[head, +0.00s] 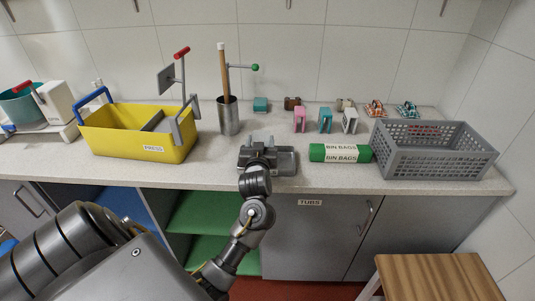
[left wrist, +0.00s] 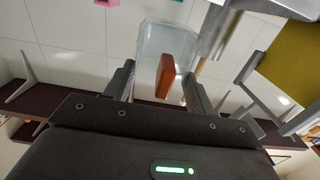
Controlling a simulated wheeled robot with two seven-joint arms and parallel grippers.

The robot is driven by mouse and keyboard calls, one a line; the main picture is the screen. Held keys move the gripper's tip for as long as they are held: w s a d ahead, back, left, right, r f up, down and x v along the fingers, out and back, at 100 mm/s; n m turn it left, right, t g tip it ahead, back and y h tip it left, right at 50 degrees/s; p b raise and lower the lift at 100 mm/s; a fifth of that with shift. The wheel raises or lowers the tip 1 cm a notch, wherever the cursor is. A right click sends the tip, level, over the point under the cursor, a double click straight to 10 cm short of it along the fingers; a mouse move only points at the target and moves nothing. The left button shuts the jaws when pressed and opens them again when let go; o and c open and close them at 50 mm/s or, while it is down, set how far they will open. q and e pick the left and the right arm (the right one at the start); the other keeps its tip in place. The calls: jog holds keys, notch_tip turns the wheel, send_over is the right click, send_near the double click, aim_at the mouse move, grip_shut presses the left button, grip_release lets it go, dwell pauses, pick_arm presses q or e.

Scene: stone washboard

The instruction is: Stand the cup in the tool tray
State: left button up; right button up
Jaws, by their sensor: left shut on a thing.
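A clear, see-through cup (left wrist: 165,38) shows in the left wrist view with an orange-brown handle (left wrist: 165,77) between my fingers. My left gripper (left wrist: 160,88) is shut on it. In the head view my left gripper (head: 257,148) is low over the front of the counter, and the cup can hardly be made out there. The yellow tray (head: 115,144), labelled PRESS, stands to its left, apart from it; it has a divider and a blue handle. It also shows at the right of the left wrist view (left wrist: 300,60). My right gripper is not in view.
A steel holder (head: 228,120) with a wooden stick and a green-tipped rod stands between the tray and my gripper. Green bin bags (head: 338,153) and a grey crate (head: 440,160) are to the right.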

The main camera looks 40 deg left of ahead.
pick_arm(q)
jog(key=shift+w+d+f, duration=0.15)
jog(key=shift+w+f, duration=0.45)
jog(key=shift+f, duration=0.1)
jog(key=shift+w+d+f, duration=0.1)
jog(key=shift+w+f, duration=0.45)
jog(key=shift+f, duration=0.1)
notch_tip(320, 180, down, 3)
jog(key=shift+w+p, duration=0.15)
jog(key=shift+p, duration=0.4)
jog(key=shift+f, duration=0.25)
jog(key=shift+f, duration=0.15)
jog(key=o, duration=1)
